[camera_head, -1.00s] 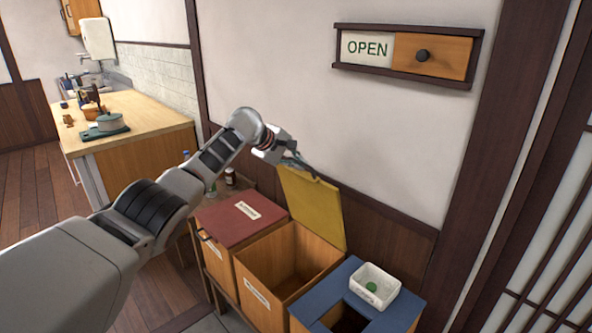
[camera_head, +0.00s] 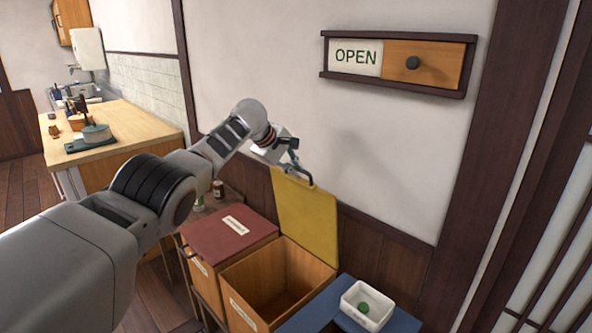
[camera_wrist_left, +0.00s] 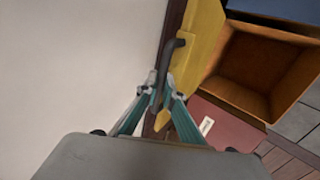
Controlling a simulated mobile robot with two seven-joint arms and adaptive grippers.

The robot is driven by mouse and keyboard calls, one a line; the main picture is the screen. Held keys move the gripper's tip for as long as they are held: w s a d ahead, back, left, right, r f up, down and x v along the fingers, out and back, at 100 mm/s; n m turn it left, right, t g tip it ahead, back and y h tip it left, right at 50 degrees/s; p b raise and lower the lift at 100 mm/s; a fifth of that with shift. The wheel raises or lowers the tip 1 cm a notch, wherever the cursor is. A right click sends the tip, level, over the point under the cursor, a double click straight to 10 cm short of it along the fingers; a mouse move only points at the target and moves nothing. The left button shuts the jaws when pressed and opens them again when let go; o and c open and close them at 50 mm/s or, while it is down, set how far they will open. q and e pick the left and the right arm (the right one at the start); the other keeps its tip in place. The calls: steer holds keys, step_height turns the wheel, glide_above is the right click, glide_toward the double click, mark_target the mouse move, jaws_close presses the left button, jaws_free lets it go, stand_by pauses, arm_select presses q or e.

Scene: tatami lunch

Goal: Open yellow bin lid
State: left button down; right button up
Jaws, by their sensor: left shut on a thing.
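The yellow bin lid (camera_head: 308,219) stands raised, close to upright, at the back of an open wooden bin (camera_head: 270,283), against the wall. The bin's inside shows and looks empty. My left gripper (camera_head: 296,172) is at the lid's top edge, shut on the dark lid handle (camera_head: 307,178). In the left wrist view the fingers (camera_wrist_left: 160,92) close around one end of the handle (camera_wrist_left: 171,58), with the yellow lid (camera_wrist_left: 196,48) beside it and the open bin (camera_wrist_left: 262,68) beyond. My right gripper is not in view.
A red-lidded bin (camera_head: 232,236) stands shut to the left. A blue-topped bin (camera_head: 334,299) with a white tray (camera_head: 362,318) is to the right. The wall (camera_head: 385,150) is close behind the lid. A wooden counter (camera_head: 120,118) stands at the back left.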

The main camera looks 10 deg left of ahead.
arm_select(q)
steer(key=shift+f, duration=0.2)
steer(key=c, duration=2.2)
jaws_free()
steer(key=shift+s+r, duration=0.2)
steer(key=shift+r, duration=0.35)
steer(key=v, duration=1.1)
steer(key=shift+a, duration=0.2)
